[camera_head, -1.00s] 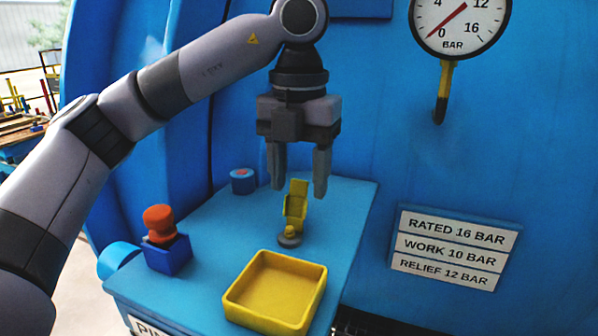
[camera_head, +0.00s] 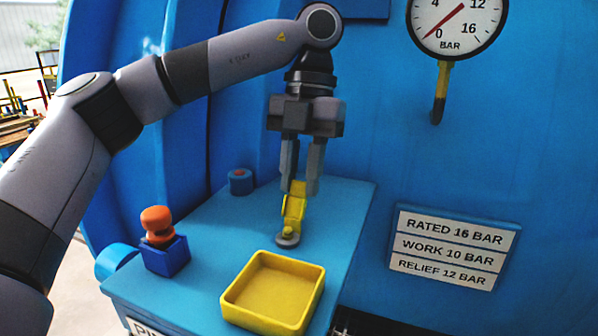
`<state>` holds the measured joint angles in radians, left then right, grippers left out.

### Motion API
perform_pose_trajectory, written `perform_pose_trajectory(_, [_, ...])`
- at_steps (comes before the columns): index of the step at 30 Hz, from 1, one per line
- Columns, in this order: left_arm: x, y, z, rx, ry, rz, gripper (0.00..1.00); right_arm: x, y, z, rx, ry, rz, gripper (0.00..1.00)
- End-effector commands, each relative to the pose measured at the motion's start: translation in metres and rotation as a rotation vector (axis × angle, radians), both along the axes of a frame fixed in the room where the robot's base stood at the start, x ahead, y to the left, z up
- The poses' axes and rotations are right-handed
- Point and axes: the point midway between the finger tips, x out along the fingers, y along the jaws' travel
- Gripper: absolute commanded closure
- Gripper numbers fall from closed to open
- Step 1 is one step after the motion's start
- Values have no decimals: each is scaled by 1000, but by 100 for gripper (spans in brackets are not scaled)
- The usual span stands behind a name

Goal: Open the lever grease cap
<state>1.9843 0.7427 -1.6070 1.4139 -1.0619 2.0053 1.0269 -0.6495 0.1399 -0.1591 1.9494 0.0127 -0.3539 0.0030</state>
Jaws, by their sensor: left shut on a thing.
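The yellow lever (camera_head: 293,208) of the grease cap stands upright on the blue ledge, rising from a small grey round base (camera_head: 288,240). My left gripper (camera_head: 300,188) points down from above and is shut on the top of the yellow lever, one finger on each side of it. The fingers hide part of the lever's upper end. My right gripper is not in view.
A yellow open tray (camera_head: 230,301) sits at the ledge's front. A red-orange knob (camera_head: 157,222) on a blue block stands at left, and a small blue cap (camera_head: 241,181) stands behind. A pressure gauge (camera_head: 459,22) and a label plate (camera_head: 450,246) are on the blue wall.

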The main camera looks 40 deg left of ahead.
Motion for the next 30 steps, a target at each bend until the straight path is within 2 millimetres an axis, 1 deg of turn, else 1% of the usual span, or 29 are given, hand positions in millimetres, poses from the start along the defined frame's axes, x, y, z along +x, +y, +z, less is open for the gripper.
perform_pose_trajectory(15, [11, 2, -9, -45, 209, 0, 100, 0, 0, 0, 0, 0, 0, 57])
perform_pose_trajectory(30, [16, 4, -15, -76, 327, -1, 100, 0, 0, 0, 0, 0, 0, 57])
